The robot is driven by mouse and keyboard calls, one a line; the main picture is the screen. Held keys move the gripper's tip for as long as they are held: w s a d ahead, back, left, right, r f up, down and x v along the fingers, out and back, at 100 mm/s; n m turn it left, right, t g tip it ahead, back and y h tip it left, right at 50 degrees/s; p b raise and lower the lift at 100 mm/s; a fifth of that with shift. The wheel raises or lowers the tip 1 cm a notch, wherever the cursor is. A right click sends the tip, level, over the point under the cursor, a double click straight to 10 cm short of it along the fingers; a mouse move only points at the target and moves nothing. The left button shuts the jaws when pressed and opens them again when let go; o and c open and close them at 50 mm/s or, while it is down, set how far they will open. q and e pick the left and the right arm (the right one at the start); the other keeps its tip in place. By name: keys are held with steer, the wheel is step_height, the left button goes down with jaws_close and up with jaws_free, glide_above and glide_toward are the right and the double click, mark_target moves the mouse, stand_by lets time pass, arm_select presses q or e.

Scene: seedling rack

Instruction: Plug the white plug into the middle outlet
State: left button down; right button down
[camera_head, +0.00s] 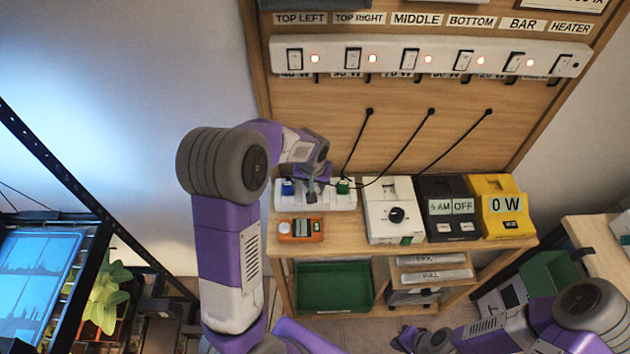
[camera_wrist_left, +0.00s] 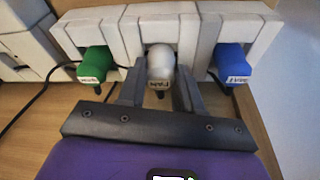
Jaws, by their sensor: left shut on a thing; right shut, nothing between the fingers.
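The outlet strip (camera_head: 335,203) is a white block on the wooden bench, also large in the left wrist view (camera_wrist_left: 128,42). A green plug (camera_wrist_left: 92,62) and a blue plug (camera_wrist_left: 230,62) sit in its two side outlets. The white plug (camera_wrist_left: 160,62), with a small label, is at the middle outlet between them. My left gripper (camera_wrist_left: 158,92) is shut on the white plug; it also shows over the strip in the head view (camera_head: 312,194). I cannot tell how deep the plug sits. My right gripper (camera_head: 408,340) is low at the front, away from the strip, shut and empty.
Right of the strip stand a white box with a dial (camera_head: 394,212), a black timer box (camera_head: 448,208) and a yellow meter (camera_head: 503,207). An orange device (camera_head: 301,229) lies in front of the strip. Black cords hang from the back board (camera_head: 400,140). A green bin (camera_head: 335,287) is below.

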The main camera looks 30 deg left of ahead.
arm_select(q)
steer(key=c, duration=0.7)
jaws_free()
steer(key=v, duration=0.7)
steer(key=shift+s+r+p, duration=0.1)
steer(key=shift+r+p, duration=0.2)
steer(key=shift+p, duration=0.1)
steer(key=shift+r, duration=0.1)
